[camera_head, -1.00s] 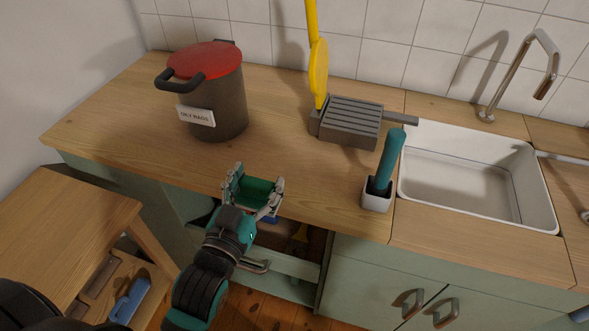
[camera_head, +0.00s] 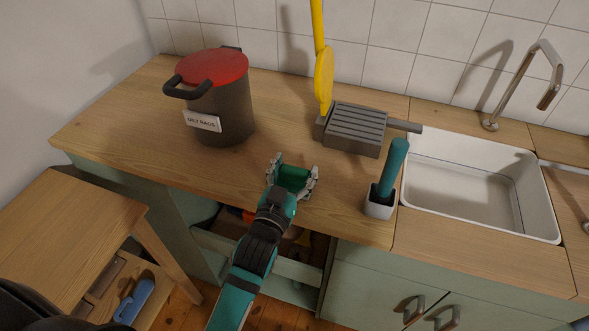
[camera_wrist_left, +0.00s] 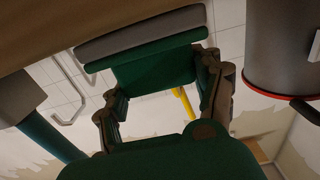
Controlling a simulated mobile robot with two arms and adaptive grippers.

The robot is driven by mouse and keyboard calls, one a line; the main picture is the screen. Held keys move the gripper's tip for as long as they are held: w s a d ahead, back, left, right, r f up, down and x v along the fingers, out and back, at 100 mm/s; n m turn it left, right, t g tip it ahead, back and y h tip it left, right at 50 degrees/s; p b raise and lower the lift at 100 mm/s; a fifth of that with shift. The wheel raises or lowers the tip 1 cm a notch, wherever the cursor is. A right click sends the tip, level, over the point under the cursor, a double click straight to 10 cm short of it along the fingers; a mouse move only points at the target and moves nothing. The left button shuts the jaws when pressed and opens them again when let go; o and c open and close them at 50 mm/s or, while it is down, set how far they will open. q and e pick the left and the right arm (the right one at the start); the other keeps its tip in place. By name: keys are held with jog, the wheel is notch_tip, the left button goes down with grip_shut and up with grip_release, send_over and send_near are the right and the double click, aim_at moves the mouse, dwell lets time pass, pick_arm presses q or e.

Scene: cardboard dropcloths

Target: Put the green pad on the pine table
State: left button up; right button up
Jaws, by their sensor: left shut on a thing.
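The green pad (camera_head: 293,179) is between the fingers of my left gripper (camera_head: 294,174), which is shut on it. The gripper is over the wooden counter, near its front edge. In the left wrist view the green pad (camera_wrist_left: 155,70) spans between the two fingers, with a grey layer along its far side. I cannot tell whether the pad touches the counter. The pine table (camera_head: 75,225) is the light wooden one at the lower left, lower than the counter, with a bare top. My right gripper is not in view.
A dark bin with a red lid (camera_head: 222,105) stands at the counter's back left. A grey ribbed block (camera_head: 352,127), a yellow tool (camera_head: 324,75) and a teal-handled brush in a cup (camera_head: 381,200) stand right. An open drawer (camera_head: 290,265) lies below. Counter between bin and gripper is clear.

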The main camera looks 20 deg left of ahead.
pick_arm(q)
jog(key=o, duration=1.2)
jog(key=shift+f, duration=0.1)
jog(key=shift+o, duration=0.2)
jog(key=shift+r, duration=0.25)
jog(key=s+b, duration=0.1)
jog(key=s, duration=1.1)
jog(key=shift+a, duration=0.25)
jog(key=shift+f, duration=0.1)
